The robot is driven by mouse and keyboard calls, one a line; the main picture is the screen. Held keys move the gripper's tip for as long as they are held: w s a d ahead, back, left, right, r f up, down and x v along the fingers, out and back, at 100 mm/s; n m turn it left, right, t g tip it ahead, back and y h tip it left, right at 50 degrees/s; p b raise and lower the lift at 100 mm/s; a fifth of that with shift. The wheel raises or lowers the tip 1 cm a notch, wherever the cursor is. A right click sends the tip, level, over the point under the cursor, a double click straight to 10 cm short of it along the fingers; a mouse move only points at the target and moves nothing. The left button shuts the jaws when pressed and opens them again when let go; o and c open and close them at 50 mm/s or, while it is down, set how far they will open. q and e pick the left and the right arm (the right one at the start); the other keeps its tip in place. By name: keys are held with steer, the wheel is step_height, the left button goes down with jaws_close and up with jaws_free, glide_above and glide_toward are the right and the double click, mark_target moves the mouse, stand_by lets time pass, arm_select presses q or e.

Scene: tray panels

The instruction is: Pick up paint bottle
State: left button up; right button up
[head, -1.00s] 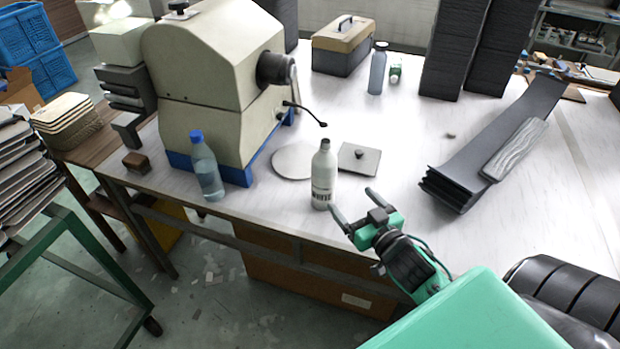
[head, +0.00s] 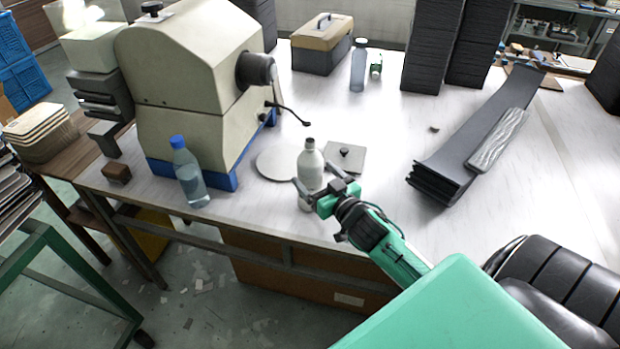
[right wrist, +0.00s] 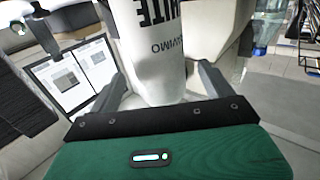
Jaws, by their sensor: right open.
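The paint bottle (head: 311,166) is white with a dark cap and stands upright near the table's front edge in the head view. In the right wrist view the bottle (right wrist: 158,60) shows large dark lettering and stands between the spread fingers. My right gripper (head: 316,184) is open, with its fingers on either side of the bottle's body; its jaws also show in the right wrist view (right wrist: 158,88). The gripper hides part of the bottle's lower body in the head view. I cannot tell whether a finger touches it. My left gripper is not in view.
A blue-capped clear bottle (head: 188,174) stands left, beside a large beige machine (head: 195,85). A round plate (head: 280,163) and a square plate (head: 345,158) lie behind the paint bottle. Dark panels (head: 455,160) lie to the right. The white table (head: 385,130) is clear between.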

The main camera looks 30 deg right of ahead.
steer(key=shift+w+r, duration=0.2)
steer(key=shift+w, duration=0.35)
steer(key=w+p, duration=0.1)
steer(key=w, duration=0.2)
steer(key=shift+w+d, duration=0.1)
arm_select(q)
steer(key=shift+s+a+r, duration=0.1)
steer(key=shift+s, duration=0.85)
arm_select(e)
steer(key=shift+w, duration=0.45)
steer(key=shift+c, duration=0.6)
steer(key=c, duration=1.1)
steer(key=shift+c, duration=1.2)
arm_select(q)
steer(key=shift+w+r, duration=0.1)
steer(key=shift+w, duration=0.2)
arm_select(e)
steer(key=shift+r, duration=0.1)
